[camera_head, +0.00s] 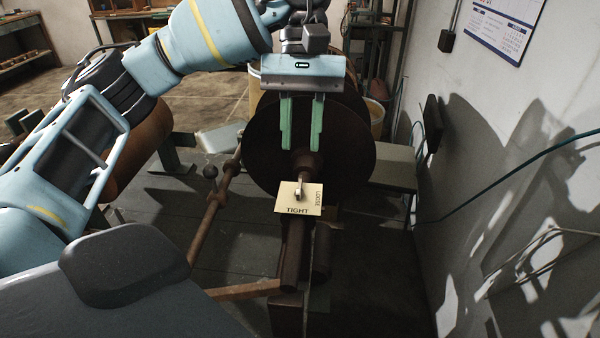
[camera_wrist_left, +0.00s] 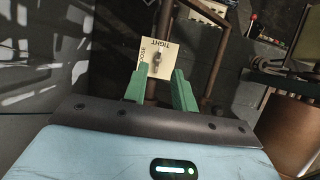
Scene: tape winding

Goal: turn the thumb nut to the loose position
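The thumb nut (camera_head: 299,191) is a small pale metal piece on a cream label plate (camera_head: 284,207). The plate reads TIGHT along its near edge and LOOSE along its right edge. The nut's long side looks roughly in line with the TIGHT edge's direction. My left gripper (camera_head: 301,147) points down beyond the plate, its two green fingers apart and empty. In the left wrist view, the nut (camera_wrist_left: 158,60) shows just past the fingertips (camera_wrist_left: 160,76), roughly centred between them; no contact is visible. My right gripper is not in view.
A large dark round disc (camera_head: 350,155) stands behind the plate and the fingers. A wall (camera_head: 500,130) with a calendar closes off the right side.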

